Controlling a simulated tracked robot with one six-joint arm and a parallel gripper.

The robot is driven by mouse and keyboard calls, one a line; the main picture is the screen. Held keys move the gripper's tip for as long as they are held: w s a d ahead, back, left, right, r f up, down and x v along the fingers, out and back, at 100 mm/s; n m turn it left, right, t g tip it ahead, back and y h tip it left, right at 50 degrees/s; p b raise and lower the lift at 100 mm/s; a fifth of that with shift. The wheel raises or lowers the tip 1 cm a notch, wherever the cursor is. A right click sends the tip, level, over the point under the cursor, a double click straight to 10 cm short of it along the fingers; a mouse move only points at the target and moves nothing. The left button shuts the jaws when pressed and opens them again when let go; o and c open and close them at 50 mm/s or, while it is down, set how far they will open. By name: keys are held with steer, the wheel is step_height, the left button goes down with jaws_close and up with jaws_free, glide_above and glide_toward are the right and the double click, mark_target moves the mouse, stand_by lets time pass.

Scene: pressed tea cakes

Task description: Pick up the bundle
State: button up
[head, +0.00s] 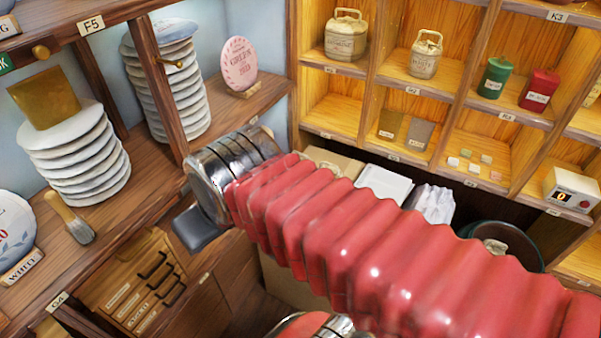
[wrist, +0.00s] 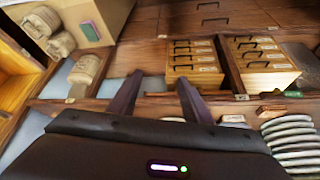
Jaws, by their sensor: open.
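My gripper (wrist: 157,88) is open, its two dark fingers apart with nothing between them in the wrist view. A tan wrapped bundle (wrist: 86,68) with a label stands at the left of that view, left of the fingers and apart from them. Two similar tan wrapped pieces (wrist: 52,32) lie at the upper left. I cannot tell which one the task means. In the head view my arm covers the middle, and the gripper's fingertips do not show.
Stacks of pale discs (head: 75,165) stand on the wooden shelf at left, near a brush (head: 68,217). Stacked discs also show at the wrist view's lower right (wrist: 290,140). Wooden drawers (wrist: 190,62) stand behind the fingers. Cubbies with tins (head: 494,78) line the right.

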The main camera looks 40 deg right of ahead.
steer(key=o, duration=1.2)
steer(key=shift+g, duration=0.3)
steer(key=w+d, duration=0.3)
steer(key=w, duration=0.1)
steer(key=w+d, duration=0.3)
steer(key=w, duration=0.1)
steer(key=w+d, duration=0.2)
steer(key=w, duration=0.2)
steer(key=shift+d+f, duration=0.1)
steer(key=shift+d, duration=0.3)
steer(key=shift+o, duration=0.8)
steer(key=w+d+f, duration=0.4)
steer(key=w+d, duration=0.3)
steer(key=d, duration=0.3)
steer(key=shift+m, duration=0.4)
steer(key=d+f, duration=0.6)
steer(key=d, duration=0.3)
steer(key=w+d+f, duration=0.1)
steer(key=d+f, duration=0.5)
steer(key=d, duration=0.3)
steer(key=w+d+f+m, duration=0.1)
steer(key=d+f, duration=0.6)
steer(key=d, duration=0.3)
steer(key=shift+g+h, duration=0.3)
steer(key=shift+h, duration=0.1)
steer(key=shift+w+d, duration=0.1)
steer(key=shift+x, duration=4.3)
